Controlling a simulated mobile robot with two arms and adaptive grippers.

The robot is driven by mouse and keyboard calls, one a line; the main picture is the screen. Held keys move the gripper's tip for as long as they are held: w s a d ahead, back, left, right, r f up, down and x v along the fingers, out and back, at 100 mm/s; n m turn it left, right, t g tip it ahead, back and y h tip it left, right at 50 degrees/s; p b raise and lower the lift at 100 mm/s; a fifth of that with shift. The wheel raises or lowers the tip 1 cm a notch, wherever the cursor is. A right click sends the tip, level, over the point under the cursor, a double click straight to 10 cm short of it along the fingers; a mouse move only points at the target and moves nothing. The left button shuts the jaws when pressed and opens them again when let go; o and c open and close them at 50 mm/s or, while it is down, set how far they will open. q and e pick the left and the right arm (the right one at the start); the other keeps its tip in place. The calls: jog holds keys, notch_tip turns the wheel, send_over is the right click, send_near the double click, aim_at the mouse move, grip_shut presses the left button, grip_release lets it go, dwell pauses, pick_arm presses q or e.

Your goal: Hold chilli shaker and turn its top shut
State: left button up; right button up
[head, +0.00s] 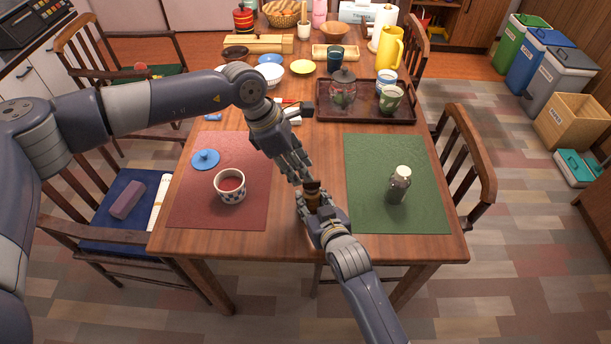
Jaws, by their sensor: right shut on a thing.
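A small brown shaker with a dark top (312,187), apparently the chilli shaker, stands upright in my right gripper (313,204) between the two place mats. My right gripper is shut on its body, and the fingers hide its lower part. My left gripper (302,180) is just above and left of the shaker's top, pointing down toward it. Its fingers look apart with nothing between them. Whether they touch the top cannot be told, nor whether the top is open or shut.
A glass shaker with a white top (399,185) stands on the green mat (365,150). A cup (230,186) and blue lid (205,159) are on the red mat (190,205). A brown tray (360,112) with a jar and mugs lies behind.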

aim_at(312, 185)
pick_arm(q)
jog(key=shift+x, duration=2.05)
grip_shut()
